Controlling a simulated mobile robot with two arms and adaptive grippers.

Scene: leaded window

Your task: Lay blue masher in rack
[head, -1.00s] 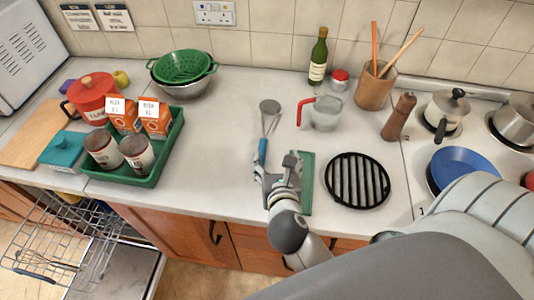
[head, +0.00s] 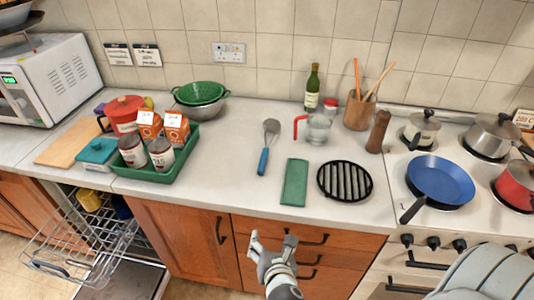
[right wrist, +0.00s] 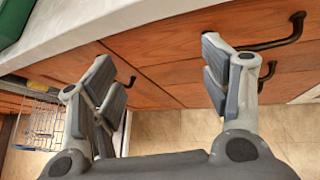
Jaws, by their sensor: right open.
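The blue masher (head: 264,160), with a blue handle and a grey head, lies on the counter left of the green cloth, its head pointing to the back. The wire rack (head: 85,238) is pulled out at the lower left, below counter level. My right gripper (head: 272,243) is open and empty, in front of the wooden drawers and below the counter edge, apart from the masher. In the right wrist view the open fingers (right wrist: 160,60) have only drawer fronts and floor between and beyond them. The rack shows there at the left (right wrist: 38,120). My left gripper is out of view.
A green tray (head: 185,165) with cans and cartons stands on the counter above and right of the rack. The green cloth (head: 295,182) and a black trivet (head: 345,181) lie right of the masher. Drawer handles (head: 305,239) stick out near my right gripper.

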